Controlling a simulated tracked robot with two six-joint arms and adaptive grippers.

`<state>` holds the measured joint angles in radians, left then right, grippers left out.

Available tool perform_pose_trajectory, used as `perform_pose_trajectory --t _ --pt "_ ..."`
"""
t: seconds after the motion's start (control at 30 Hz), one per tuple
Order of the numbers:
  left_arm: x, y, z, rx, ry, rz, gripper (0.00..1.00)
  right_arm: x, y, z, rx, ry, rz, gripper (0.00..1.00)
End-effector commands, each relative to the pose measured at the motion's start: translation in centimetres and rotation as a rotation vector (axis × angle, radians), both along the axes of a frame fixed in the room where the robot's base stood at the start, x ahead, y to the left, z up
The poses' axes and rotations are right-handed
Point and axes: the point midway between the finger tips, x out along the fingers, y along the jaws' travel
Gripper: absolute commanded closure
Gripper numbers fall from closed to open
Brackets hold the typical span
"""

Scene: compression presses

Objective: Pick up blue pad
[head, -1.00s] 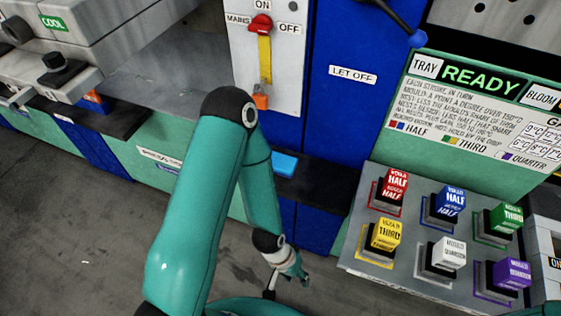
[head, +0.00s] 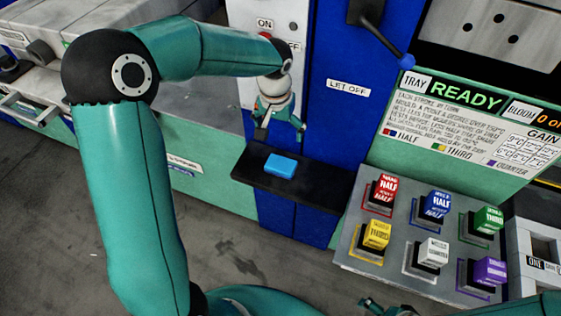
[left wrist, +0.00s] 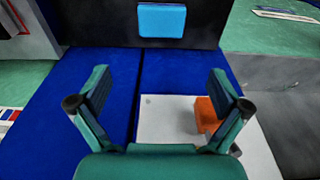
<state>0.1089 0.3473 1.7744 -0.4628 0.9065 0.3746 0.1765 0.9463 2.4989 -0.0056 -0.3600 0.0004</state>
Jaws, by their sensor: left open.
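The blue pad (head: 281,166) lies flat on a black ledge (head: 318,190) in front of the blue cabinet. In the left wrist view the blue pad (left wrist: 162,20) is at the top, ahead of the fingers. My left gripper (head: 281,128) is open and empty, above the pad and apart from it. Its two spread fingers also show in the left wrist view (left wrist: 161,80), with blue panel between them. A small teal part of my right gripper (head: 385,307) shows at the bottom edge of the head view; its jaws are not clear.
A sloped panel (head: 393,247) with several coloured buttons stands right of the ledge. A lever with a blue knob (head: 407,62) hangs above. An orange block (left wrist: 207,114) sits on a white panel in the left wrist view. The grey floor (head: 235,262) in front is clear.

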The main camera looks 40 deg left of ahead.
Motion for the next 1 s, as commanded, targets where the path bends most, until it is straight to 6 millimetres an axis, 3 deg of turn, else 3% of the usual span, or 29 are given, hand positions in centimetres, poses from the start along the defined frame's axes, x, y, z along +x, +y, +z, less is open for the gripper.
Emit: perform_pose_trajectory --t 0.5,0.83,1.0 --pt "1.0 0.4 -9.4 0.001 0.004 0.001 0.00 0.0 0.0 1.1 0.000 0.000 0.000 0.00" --pt "1.3 0.4 -11.8 0.000 0.003 0.001 0.00 0.0 0.0 1.7 0.000 0.000 0.000 0.00" --pt "1.4 0.5 -14.1 -0.001 0.005 0.000 0.00 0.0 0.0 2.9 0.000 0.000 0.000 0.00"
